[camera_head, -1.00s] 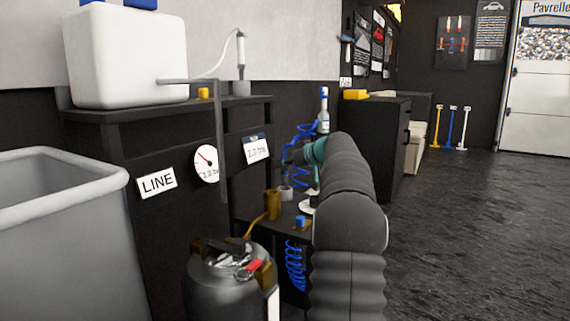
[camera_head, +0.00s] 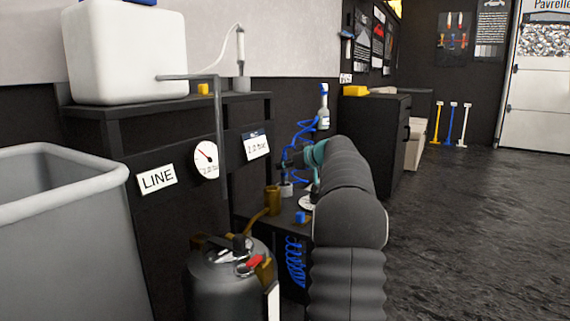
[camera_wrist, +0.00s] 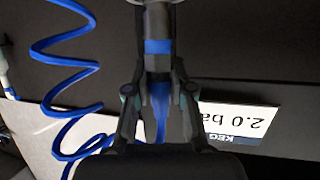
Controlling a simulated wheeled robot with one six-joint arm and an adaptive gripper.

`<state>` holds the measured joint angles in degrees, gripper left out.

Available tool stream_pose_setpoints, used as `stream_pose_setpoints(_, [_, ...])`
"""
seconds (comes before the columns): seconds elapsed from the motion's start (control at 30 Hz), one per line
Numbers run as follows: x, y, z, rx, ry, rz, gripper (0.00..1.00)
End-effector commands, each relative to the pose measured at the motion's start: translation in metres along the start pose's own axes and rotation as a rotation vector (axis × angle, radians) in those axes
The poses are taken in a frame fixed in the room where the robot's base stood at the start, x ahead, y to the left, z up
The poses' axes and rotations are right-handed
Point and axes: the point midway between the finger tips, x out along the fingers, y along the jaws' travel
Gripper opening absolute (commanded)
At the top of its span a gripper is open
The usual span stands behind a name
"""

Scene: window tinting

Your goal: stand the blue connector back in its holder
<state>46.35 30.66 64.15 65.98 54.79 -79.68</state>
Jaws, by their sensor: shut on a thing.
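In the wrist view my gripper (camera_wrist: 158,92) is shut on the blue connector (camera_wrist: 158,47), a slim grey body with a blue band and a blue tail between the fingers. In the head view my gripper (camera_head: 287,161) is at the end of my arm, just above a small grey cup (camera_head: 286,191), which looks like the holder. The connector's lower end reaches down to the cup; I cannot tell if it is inside. A coiled blue hose (camera_head: 300,140) hangs behind the gripper, and its loops also show in the wrist view (camera_wrist: 65,42).
A brass can (camera_head: 272,200) stands left of the cup and a small blue block (camera_head: 300,217) in front. A pressure label (camera_head: 256,147) is on the rack to the left. A dark tank (camera_head: 228,285) stands nearer.

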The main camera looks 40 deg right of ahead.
Motion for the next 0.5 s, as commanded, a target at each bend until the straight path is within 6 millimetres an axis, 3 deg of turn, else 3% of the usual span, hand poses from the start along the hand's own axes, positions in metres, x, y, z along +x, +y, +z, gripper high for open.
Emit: stream_pose_setpoints(0.5, [0.0003,0.0001,0.0008,0.0,0.0,0.0,0.0])
